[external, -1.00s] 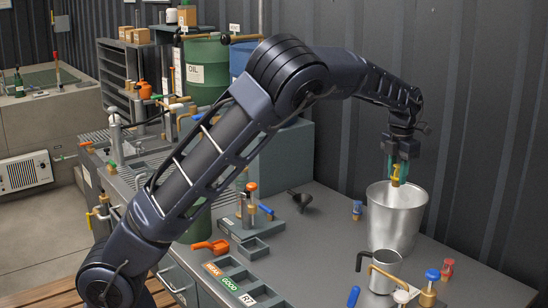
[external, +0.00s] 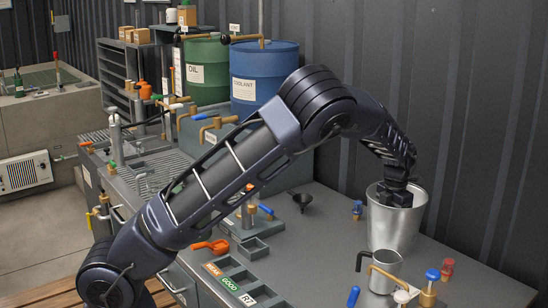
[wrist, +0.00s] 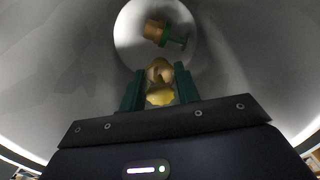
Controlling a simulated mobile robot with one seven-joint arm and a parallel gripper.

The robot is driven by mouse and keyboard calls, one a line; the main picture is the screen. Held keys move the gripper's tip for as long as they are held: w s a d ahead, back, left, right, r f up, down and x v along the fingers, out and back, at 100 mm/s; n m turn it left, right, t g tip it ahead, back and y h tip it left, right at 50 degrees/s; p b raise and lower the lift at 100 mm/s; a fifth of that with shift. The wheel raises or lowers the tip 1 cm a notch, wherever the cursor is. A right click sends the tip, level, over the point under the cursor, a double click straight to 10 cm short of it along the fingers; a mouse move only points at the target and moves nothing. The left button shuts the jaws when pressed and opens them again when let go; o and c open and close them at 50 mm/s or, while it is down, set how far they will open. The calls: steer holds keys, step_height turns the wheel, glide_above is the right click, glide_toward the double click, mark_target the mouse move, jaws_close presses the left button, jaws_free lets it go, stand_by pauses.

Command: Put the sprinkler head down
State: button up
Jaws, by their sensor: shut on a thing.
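My gripper (wrist: 160,88) has its green fingers shut on the brass-yellow sprinkler head (wrist: 160,82). The head sits between the fingertips, pointing down into the metal bucket. In the external view the bucket (external: 390,238) stands on the bench by the wall. The wrist (external: 396,196) is at the bucket's mouth, and the fingers and the held head are hidden inside it. In the wrist view the bucket's inner wall (wrist: 70,70) surrounds the gripper. The head appears apart from the floor, though the gap is hard to judge.
A brass fitting with a green part (wrist: 167,33) lies on the bucket floor. A smaller metal cup (external: 382,272) stands in front of the bucket. A blue-capped part (external: 357,210) and a black funnel (external: 302,198) are to the left. Labelled trays (external: 235,280) line the front.

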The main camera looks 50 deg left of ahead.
steer(key=shift+f, duration=1.25)
steer(key=shift+f, duration=0.1)
steer(key=o, duration=1)
